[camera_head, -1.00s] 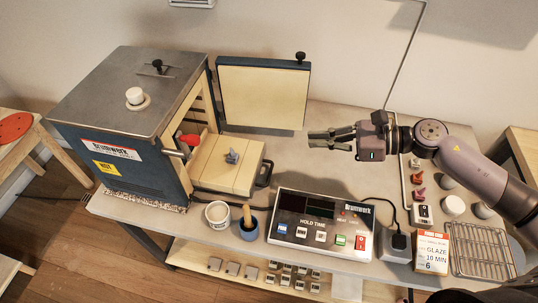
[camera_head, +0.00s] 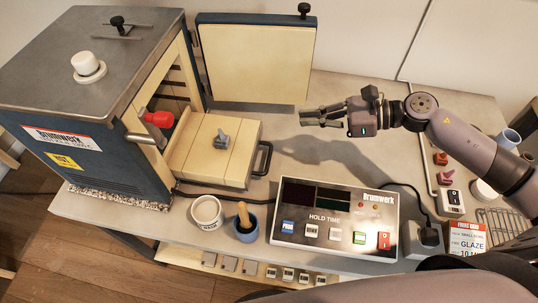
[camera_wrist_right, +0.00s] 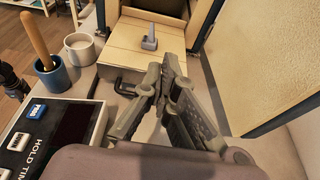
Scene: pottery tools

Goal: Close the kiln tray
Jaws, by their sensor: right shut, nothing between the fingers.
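The kiln (camera_head: 100,100) stands at the left of the table with its door (camera_head: 255,60) swung wide open. The kiln tray (camera_head: 228,165) is pulled out of the front, with a dark handle (camera_head: 264,158) on its right end. A small grey-blue piece (camera_head: 222,140) stands on the tray; it also shows in the right wrist view (camera_wrist_right: 150,40). A red object (camera_head: 158,119) sits in the kiln opening. My right gripper (camera_head: 304,116) is shut and empty, above the table to the right of the tray and its handle. In the right wrist view the handle (camera_wrist_right: 124,88) is left of the fingers.
A control box (camera_head: 335,215) with buttons and a cable lies in front of the tray. A white cup (camera_head: 207,211) and a blue pot (camera_head: 246,228) with a wooden-handled tool stand beside it. The tabletop between tray and right gripper is clear.

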